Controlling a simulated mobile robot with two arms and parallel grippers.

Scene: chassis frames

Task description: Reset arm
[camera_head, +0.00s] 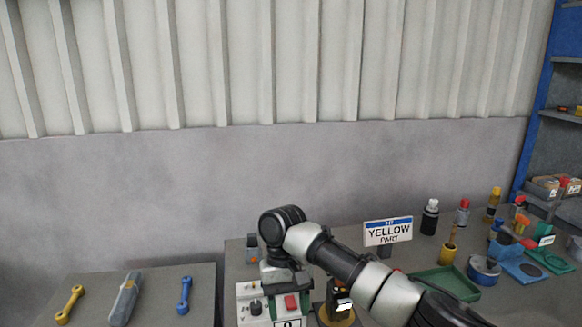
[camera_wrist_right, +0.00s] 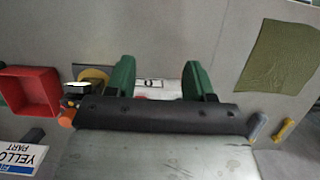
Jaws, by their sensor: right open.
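My right arm comes in from the right in the head view, and its gripper (camera_head: 284,277) points down over a white control box (camera_head: 245,292) on the bench. The box has a red button (camera_head: 291,302), a black knob and a label reading "0". In the right wrist view the two green fingers of my right gripper (camera_wrist_right: 160,75) stand apart, with part of the white box (camera_wrist_right: 165,88) visible between them. Nothing is held between the fingers. Whether they touch the box cannot be told. My left gripper is not in view.
A "YELLOW PART" sign (camera_head: 388,232) and a green tray (camera_head: 447,281) stand on the bench, partly beyond my forearm. Bottles and small tools crowd its right side. A separate left table (camera_head: 150,305) holds wrenches. A red bin (camera_wrist_right: 28,88) shows in the wrist view.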

